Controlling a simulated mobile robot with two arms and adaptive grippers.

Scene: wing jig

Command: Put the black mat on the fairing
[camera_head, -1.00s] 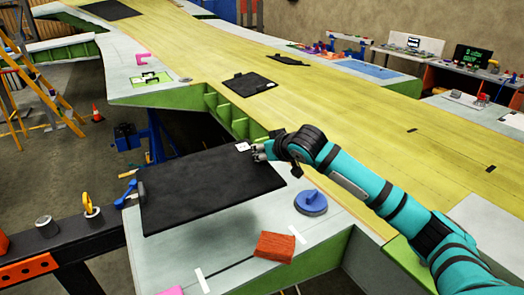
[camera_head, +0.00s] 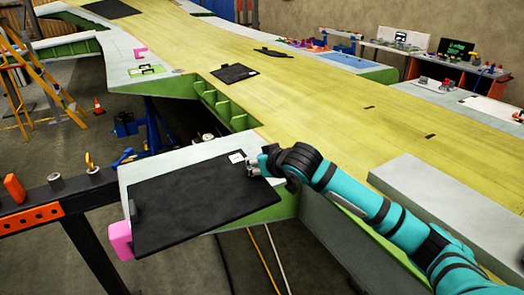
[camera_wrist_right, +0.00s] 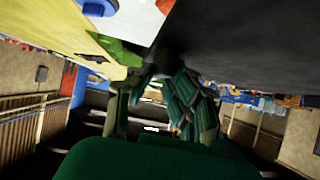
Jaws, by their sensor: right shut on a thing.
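The large black mat (camera_head: 200,208), with a small white label at one corner, lies nearly flat over a pale grey panel (camera_head: 185,160), possibly the fairing. I cannot tell whether it rests on the panel or hangs just above it. My right gripper (camera_head: 258,165) is shut on the mat's far right corner, near the label. In the right wrist view the mat (camera_wrist_right: 245,40) fills the upper right, and the fingers (camera_wrist_right: 160,100) are dark and partly hidden. My left gripper is not in view.
A pink block (camera_head: 120,240) shows at the mat's left edge. A yellow-green wing (camera_head: 320,110) runs behind, carrying a smaller dark mat (camera_head: 235,73). A dark rail (camera_head: 60,193) with fittings stands at left. A grey block (camera_head: 450,200) is at right.

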